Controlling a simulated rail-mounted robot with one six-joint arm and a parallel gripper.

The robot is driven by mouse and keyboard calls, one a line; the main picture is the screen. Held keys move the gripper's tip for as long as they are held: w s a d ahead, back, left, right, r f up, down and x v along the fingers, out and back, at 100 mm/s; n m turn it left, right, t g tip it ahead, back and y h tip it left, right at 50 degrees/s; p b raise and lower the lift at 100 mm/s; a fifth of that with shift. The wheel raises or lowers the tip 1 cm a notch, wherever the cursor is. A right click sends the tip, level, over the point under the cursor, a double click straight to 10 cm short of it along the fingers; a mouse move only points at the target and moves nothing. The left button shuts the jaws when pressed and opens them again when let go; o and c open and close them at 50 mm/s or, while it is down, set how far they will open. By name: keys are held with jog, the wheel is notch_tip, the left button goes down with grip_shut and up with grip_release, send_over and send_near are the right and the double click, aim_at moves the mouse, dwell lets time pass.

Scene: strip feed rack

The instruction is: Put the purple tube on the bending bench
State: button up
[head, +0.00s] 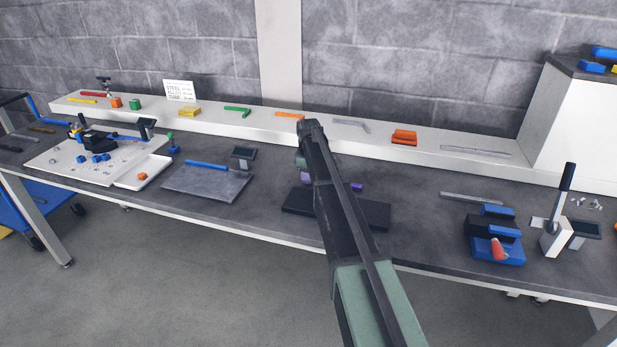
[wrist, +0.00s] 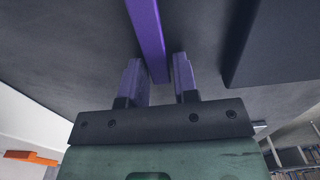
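The purple tube (wrist: 148,32) runs from the top of the wrist view down to between the two fingers of my gripper (wrist: 158,66). The fingers stand apart on either side of it, with a narrow gap visible; whether they are level with the tube or above it I cannot tell. In the head view a purple end (head: 356,187) shows to the right of my arm, just behind a black slab (head: 370,214); my arm hides the middle and most of my gripper. No station is labelled as the bending bench, so I cannot tell which it is.
A grey plate with a blue bar (head: 207,164) and a white board with a black fixture (head: 60,160) lie to the left. A blue vise-like fixture (head: 496,250) and a lever press (head: 556,235) stand at right. A white shelf (head: 330,127) with coloured parts runs behind.

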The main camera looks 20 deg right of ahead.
jog(key=shift+o, duration=1.2)
notch_tip(320, 180, up, 13)
jog(key=p, duration=1.3)
jog(key=s+a+m, duration=0.3)
jog(key=s+a, duration=0.2)
jog(key=s, duration=0.7)
jog(key=s+a+m, duration=0.4)
jog(key=s+a, duration=0.2)
jog(key=s, duration=0.7)
jog(key=s+a+m, duration=0.3)
jog(key=s+a, duration=0.3)
jog(key=s, duration=0.6)
jog(key=shift+s+f+b, duration=0.15)
jog(key=shift+f+b, duration=0.15)
